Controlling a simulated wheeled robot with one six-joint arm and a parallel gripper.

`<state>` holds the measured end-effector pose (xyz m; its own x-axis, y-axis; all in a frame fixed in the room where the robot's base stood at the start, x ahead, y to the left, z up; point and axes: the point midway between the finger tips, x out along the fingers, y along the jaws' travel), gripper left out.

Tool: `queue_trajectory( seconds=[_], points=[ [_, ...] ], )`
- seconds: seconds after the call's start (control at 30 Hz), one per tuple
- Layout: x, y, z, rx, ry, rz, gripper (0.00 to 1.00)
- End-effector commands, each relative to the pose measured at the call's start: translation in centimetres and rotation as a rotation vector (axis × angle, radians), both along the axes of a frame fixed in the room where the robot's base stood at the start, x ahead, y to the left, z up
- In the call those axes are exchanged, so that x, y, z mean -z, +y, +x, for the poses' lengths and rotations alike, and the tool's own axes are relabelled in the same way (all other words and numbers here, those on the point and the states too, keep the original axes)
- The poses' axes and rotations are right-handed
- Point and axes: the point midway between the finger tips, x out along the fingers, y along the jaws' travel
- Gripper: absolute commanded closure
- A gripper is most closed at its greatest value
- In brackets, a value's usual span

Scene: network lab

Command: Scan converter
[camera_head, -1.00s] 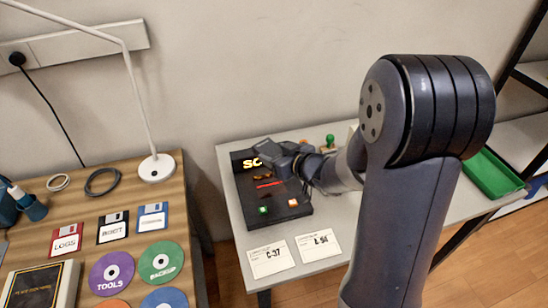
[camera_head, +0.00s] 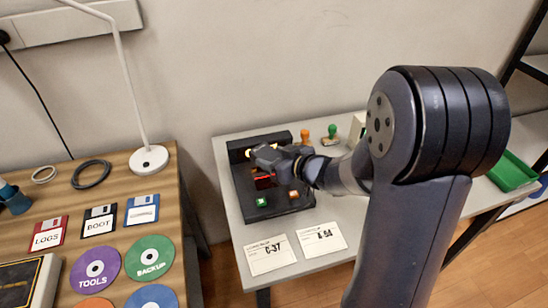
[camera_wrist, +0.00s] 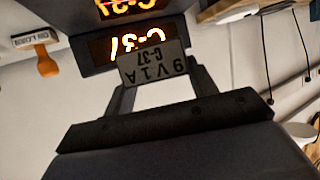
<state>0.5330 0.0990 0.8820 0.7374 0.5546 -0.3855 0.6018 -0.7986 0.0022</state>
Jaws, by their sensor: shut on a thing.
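The converter (camera_wrist: 153,62) is a small block with a pale label reading "9V1A C-37", upside down in the wrist view. My gripper (camera_wrist: 160,88) is shut on it, a finger at each side. In the head view my gripper (camera_head: 264,160) is over the black scanner (camera_head: 275,210) and hides most of the converter. Red light shows just below the gripper there. The scanner's display (camera_wrist: 100,48) glows orange with "C-37" behind the converter in the wrist view. In the head view my gripper partly covers the display.
The scanner has a green button (camera_head: 261,202) and an orange button (camera_head: 294,195). Cards C-37 (camera_head: 270,254) and A-94 (camera_head: 321,238) lie in front. Orange (camera_head: 305,136) and green (camera_head: 332,131) stamps stand behind. A green tray (camera_head: 514,172) is at right.

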Motion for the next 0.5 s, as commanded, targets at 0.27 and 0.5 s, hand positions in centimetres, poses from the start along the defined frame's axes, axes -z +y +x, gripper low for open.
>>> queue_trajectory(
  seconds=[0.27,0.5],
  points=[
    [0.34,0.0,0.04,0.0,-0.002,0.001,0.76],
    [-0.14,0.01,0.04,0.0,-0.002,0.001,0.76]
  ],
)
